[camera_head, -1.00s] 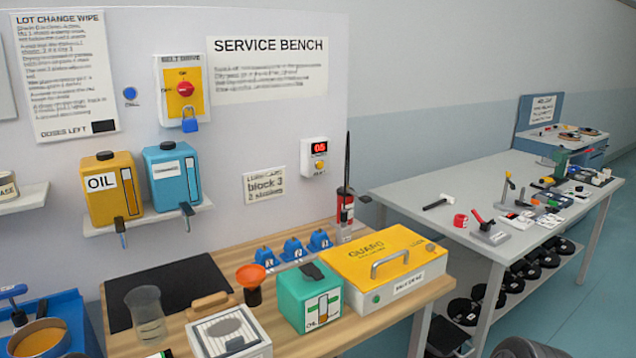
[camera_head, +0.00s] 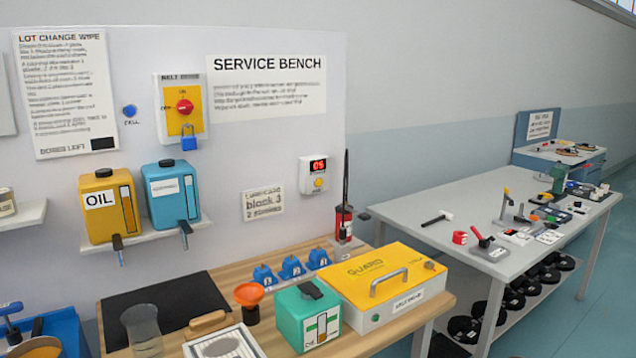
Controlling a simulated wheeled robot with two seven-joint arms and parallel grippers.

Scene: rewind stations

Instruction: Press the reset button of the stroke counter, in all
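The stroke counter (camera_head: 313,174) is a white box on the back panel, to the right of the small lubricate/block card. Its red display (camera_head: 318,165) seems to read 05. The yellow-orange reset button (camera_head: 319,183) sits below the display, with nothing in front of it. Neither of my grippers shows in the head view.
On the bench stand a yellow guard box (camera_head: 368,322), a green oil box (camera_head: 290,325), an orange funnel (camera_head: 250,291) and several blue blocks (camera_head: 291,268). A red can with a black rod (camera_head: 343,222) stands just right of the counter. A grey table (camera_head: 400,210) extends right.

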